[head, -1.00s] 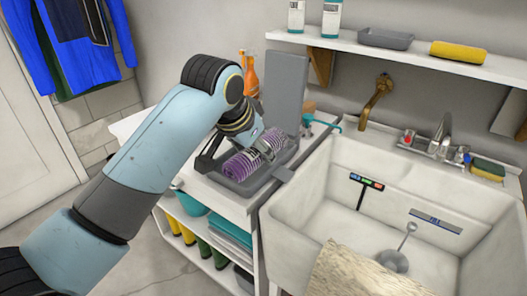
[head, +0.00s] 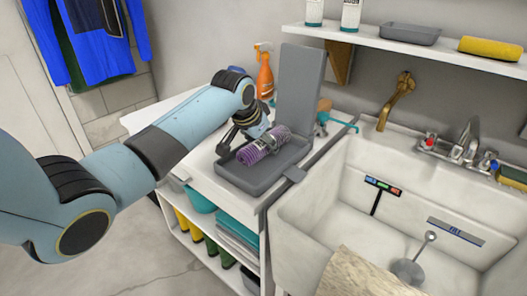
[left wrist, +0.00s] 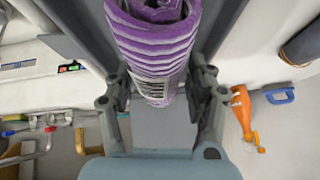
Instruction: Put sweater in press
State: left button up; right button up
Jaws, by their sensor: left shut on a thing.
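The sweater is a rolled purple striped bundle (head: 262,146) with a whitish patch. It lies in or just above the lower tray of the grey press (head: 240,181), whose lid (head: 298,92) stands open upright at the back. My left gripper (head: 254,134) is at the sweater's rear left side. In the left wrist view the sweater (left wrist: 152,48) sits between the two fingers of my left gripper (left wrist: 160,88), which is shut on it. Whether the bundle rests on the tray floor is hard to tell. My right gripper is not in view.
An orange spray bottle (head: 265,72) stands behind the press. A white sink (head: 340,190) with a faucet is to the right. A shelf (head: 375,50) above holds bottles, a grey tray and a yellow roll. Blue clothing (head: 115,50) hangs at the left.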

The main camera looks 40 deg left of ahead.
pick_arm(q)
notch_tip(320, 180, down, 3)
jog(key=shift+r, duration=0.15)
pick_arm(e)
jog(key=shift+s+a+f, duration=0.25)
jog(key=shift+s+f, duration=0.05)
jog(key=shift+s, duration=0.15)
pick_arm(q)
jog(key=o, duration=1.4)
jog(key=shift+o, duration=0.2)
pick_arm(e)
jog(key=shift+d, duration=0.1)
pick_arm(q)
jog(key=p+v, duration=0.2)
jog(key=v, duration=1)
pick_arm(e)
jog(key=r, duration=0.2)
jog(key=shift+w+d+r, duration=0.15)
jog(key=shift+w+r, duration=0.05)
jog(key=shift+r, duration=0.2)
